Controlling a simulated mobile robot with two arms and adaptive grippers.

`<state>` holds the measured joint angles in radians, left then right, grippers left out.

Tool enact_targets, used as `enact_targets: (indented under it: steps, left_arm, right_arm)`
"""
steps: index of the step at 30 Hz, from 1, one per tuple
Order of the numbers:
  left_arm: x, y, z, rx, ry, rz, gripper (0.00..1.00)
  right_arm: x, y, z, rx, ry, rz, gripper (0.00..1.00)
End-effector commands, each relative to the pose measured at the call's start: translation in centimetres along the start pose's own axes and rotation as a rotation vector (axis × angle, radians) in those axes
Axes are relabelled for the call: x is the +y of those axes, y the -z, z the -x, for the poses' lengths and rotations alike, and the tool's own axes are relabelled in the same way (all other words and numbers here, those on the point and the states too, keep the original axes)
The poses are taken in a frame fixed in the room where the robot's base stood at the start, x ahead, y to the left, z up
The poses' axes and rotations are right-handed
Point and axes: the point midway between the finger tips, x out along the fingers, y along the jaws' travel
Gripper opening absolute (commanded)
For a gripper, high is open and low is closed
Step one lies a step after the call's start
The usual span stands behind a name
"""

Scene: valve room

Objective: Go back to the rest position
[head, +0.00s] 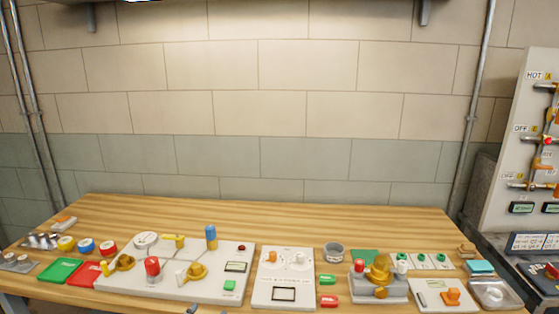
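Neither of my grippers can be made out in the head view. A small dark piece (192,308) shows at the bottom edge, too cut off to tell what it is. The wooden workbench (300,215) stretches across the lower part of the view. On it lie a wide white panel (150,284) with yellow, red and blue valve parts and a smaller white panel (283,292) with a framed window.
Red, green and blue pieces crowd the bench's left front. A grey block with a brass valve (379,275) stands right of the middle. A HOT/OFF panel (520,140) stands beyond. The bench's back strip is clear.

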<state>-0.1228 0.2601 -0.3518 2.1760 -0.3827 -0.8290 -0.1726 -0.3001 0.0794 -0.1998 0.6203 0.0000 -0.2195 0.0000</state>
Motion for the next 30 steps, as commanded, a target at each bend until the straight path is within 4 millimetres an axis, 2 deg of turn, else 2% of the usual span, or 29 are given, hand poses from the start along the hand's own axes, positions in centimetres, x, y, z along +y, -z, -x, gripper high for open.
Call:
enact_targets:
  steps: [1,3,7,12,22,30]
  left_arm:
    - [1.6,-3.2,1.6,-0.101,-0.052,0.084,0.51]
    - [3.8,-7.2,4.1,-0.239,-0.12,0.188,0.51]
    - [7.1,-12.2,8.7,-0.434,-0.217,0.325,0.51]
    - [10.1,-15.8,13.7,-0.611,-0.304,0.433,0.51]
    - [13.9,-19.4,22.3,-0.864,-0.431,0.566,0.51]
    - [18.4,-23.8,18.8,-0.89,-0.446,0.557,0.51]
  right_arm:
    - [0.0,0.0,0.0,0.0,0.0,0.0,0.48]
    - [0.0,0.0,0.0,0.001,0.0,0.0,0.48]
    - [0.0,0.1,0.0,0.001,0.0,0.0,0.48]
    - [0.0,0.1,0.0,0.001,0.0,0.0,0.48]
    - [0.1,0.0,0.0,0.0,0.0,0.0,0.48]
    - [0.1,0.0,0.0,0.0,-0.001,0.0,0.48]
